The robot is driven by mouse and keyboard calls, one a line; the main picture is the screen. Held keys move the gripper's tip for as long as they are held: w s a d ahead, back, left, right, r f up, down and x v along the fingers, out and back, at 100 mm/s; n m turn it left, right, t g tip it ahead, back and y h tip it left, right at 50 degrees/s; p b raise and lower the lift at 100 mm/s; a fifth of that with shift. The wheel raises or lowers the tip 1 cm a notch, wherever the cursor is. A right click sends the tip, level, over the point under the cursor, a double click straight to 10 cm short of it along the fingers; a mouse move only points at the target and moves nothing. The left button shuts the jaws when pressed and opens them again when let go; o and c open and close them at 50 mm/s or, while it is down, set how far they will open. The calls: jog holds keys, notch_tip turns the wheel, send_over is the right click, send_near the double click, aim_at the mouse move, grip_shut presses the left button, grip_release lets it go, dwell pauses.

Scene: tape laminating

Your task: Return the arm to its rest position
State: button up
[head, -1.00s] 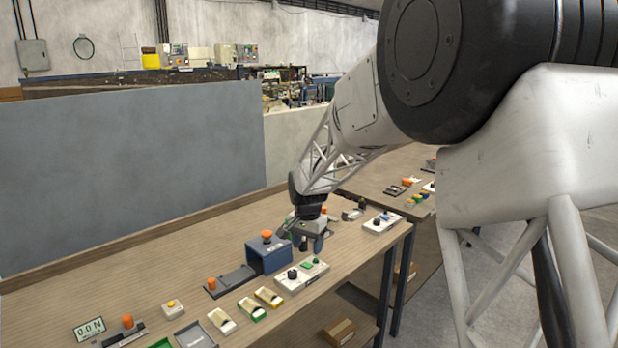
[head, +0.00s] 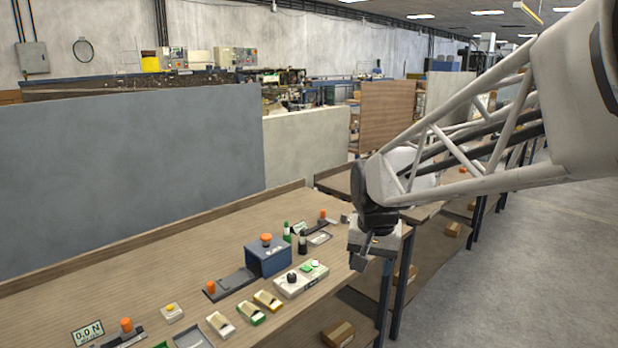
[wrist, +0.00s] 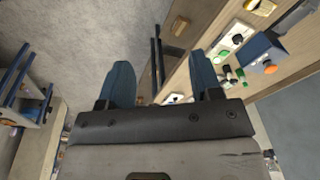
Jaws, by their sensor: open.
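My gripper (head: 361,262) hangs at the right front edge of the wooden workbench (head: 160,260) in the head view, to the right of the blue laminating box and the white control box. In the wrist view my gripper (wrist: 163,80) shows two blue fingers set wide apart, with nothing between them. Below and between the fingers lie grey floor and the bench edge. My arm reaches in from the right of the head view.
A force display (head: 88,331) stands at the front left. Grey floor (head: 520,260) on the right is open. A grey partition (head: 130,180) stands behind.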

jog(key=s+d+f+n, duration=0.1)
jog(key=s+d, duration=0.2)
jog(key=s, duration=0.8)
jog(key=s+d+n+t, duration=0.1)
jog(key=s+d, duration=0.2)
jog(key=s, duration=0.8)
jog(key=shift+s+f+n, duration=0.3)
jog(key=shift+f, duration=0.1)
